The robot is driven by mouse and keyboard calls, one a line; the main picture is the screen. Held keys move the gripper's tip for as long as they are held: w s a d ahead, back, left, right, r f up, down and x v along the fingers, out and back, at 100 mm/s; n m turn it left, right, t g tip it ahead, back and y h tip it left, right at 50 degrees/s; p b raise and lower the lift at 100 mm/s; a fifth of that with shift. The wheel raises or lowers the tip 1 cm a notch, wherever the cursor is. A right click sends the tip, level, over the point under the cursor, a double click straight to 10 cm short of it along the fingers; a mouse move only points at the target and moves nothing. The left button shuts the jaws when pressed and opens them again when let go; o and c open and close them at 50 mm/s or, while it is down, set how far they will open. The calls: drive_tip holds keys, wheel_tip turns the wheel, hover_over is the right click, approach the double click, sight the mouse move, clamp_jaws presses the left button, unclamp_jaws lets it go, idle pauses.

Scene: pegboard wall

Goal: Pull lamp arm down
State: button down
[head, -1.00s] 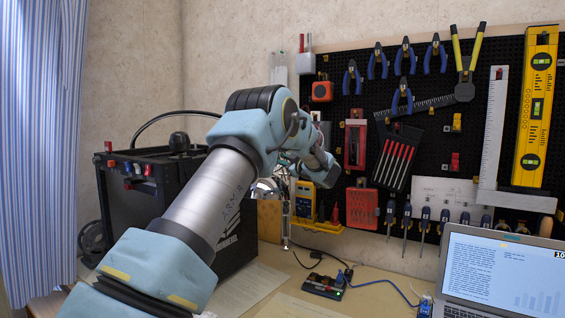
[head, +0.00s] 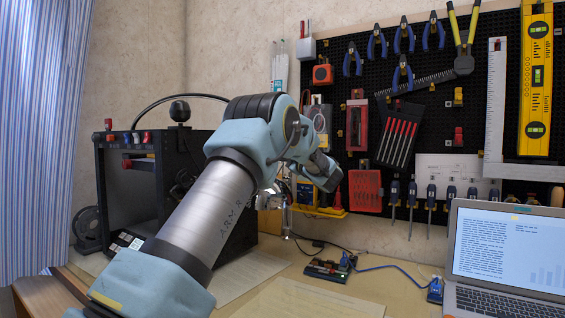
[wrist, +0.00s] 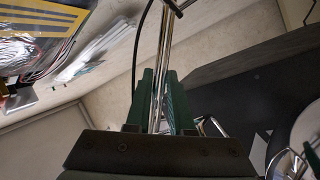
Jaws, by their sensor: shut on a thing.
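The lamp arm (wrist: 164,50) is a thin chrome rod with a joint at its top, seen in the wrist view. It runs down between the two green fingers of my gripper (wrist: 159,80), which are shut on it. A black cable runs beside the rod. In the head view, chrome lamp parts (head: 288,218) show just below my forearm, above the desk. My own arm hides my gripper and most of the lamp in that view.
A black box-shaped machine (head: 113,195) stands at the left of the desk. A pegboard with tools (head: 440,105) covers the wall at right. A laptop (head: 505,260) and a small circuit board (head: 328,270) lie on the desk. Papers lie flat in front.

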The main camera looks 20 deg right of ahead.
drive_tip(key=shift+s+d+f+n+b, duration=0.3)
drive_tip(key=shift+f+n+b, duration=0.15)
drive_tip(key=shift+b, duration=0.2)
drive_tip(key=c, duration=1.1)
unclamp_jaws()
drive_tip(key=shift+o, duration=0.5)
drive_tip(key=shift+w+a+r, duration=0.1)
drive_tip(key=shift+a, duration=0.05)
drive_tip(key=b+v, duration=0.1)
drive_tip(key=v, duration=1)
drive_tip(key=shift+b, duration=0.35)
